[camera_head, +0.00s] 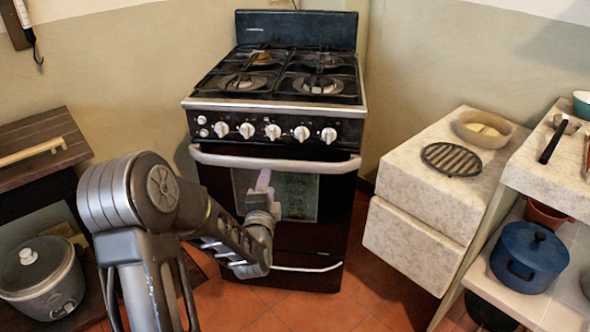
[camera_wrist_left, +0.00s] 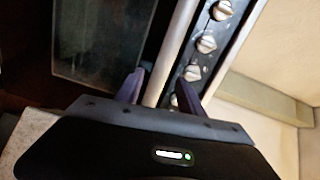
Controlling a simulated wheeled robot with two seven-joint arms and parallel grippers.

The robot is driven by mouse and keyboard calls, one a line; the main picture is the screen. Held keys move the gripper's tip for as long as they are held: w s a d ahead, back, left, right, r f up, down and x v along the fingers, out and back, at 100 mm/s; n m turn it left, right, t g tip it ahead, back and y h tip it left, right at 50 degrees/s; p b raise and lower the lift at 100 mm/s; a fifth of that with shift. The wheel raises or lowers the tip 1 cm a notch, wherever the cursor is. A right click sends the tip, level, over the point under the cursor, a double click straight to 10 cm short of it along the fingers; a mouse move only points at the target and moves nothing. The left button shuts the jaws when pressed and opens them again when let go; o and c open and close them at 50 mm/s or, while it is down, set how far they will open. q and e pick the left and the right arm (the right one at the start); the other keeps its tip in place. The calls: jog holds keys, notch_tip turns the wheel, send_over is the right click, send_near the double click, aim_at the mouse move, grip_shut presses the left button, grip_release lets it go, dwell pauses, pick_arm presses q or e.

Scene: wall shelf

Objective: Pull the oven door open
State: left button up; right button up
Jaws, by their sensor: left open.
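The black stove (camera_head: 280,90) stands against the wall, and its oven door (camera_head: 215,185) is shut. A silver bar handle (camera_head: 215,158) crosses the top of the door, just below the white knobs. My left gripper (camera_head: 264,178) is in front of the door at the middle of the handle. In the left wrist view, the fingers of my left gripper (camera_wrist_left: 159,90) are open, and the handle (camera_wrist_left: 172,60) runs between them in the picture. I cannot tell whether either finger touches it. The door window (camera_wrist_left: 95,45) shows to the left there. My right gripper is in neither view.
A pale stone counter block (camera_head: 420,205) stands right of the stove, with a round grate (camera_head: 451,158) and a bowl (camera_head: 484,128). A blue pot (camera_head: 530,258) sits on a shelf further right. A rice cooker (camera_head: 42,275) is at the left. Tiled floor (camera_head: 325,308) before the stove is clear.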

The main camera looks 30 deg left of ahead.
aim_at(269, 166)
pick_arm(q)
jog(key=shift+s+a+r+m, duration=0.1)
jog(key=shift+a+r+m, duration=0.1)
jog(key=shift+m, duration=0.5)
jog(key=shift+x, duration=3.9)
jog(key=shift+c, duration=0.3)
grip_shut()
